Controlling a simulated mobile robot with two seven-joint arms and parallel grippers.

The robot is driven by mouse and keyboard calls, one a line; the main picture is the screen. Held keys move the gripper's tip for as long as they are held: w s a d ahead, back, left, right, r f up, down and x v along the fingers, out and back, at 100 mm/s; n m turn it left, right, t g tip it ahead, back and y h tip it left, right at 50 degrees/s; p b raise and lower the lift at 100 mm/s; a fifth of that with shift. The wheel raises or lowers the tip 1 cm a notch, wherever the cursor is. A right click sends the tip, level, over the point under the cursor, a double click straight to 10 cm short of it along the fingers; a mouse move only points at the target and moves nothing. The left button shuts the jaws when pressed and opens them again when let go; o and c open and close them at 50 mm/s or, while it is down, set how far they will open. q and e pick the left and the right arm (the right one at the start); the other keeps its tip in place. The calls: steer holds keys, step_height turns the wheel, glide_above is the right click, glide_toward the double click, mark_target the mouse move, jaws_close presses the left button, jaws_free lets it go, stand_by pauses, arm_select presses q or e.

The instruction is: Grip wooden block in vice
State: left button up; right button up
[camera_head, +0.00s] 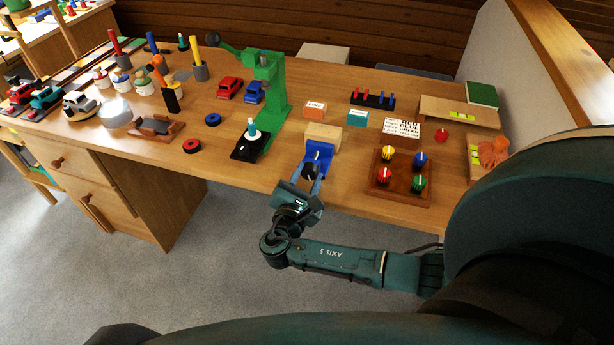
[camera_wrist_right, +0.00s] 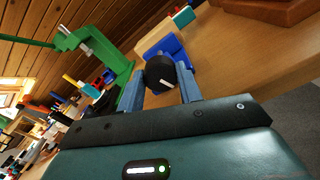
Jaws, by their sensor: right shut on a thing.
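The blue vice (camera_head: 319,153) stands at the front edge of the table. The light wooden block (camera_head: 323,136) sits at the vice's far side; the wrist view shows the block (camera_wrist_right: 154,36) beside the blue vice body (camera_wrist_right: 177,50). I cannot tell whether the jaws press on it. A round black knob (camera_wrist_right: 160,73) with a white mark is on the vice's near side. My right gripper (camera_head: 310,172) reaches in from the front and is shut on this knob, one finger on each side. My left gripper is not in view.
A green press (camera_head: 271,90) stands left of the vice. A wooden tray with coloured knobs (camera_head: 400,178) is close on the right. Orange (camera_head: 315,110) and teal (camera_head: 357,118) blocks lie behind. Red (camera_head: 191,146) and blue (camera_head: 212,119) rings lie further left.

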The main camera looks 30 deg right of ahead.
steer(key=o, duration=1)
steer(key=shift+a, duration=0.1)
steer(key=v, duration=1.3)
steer(key=shift+s, duration=0.15)
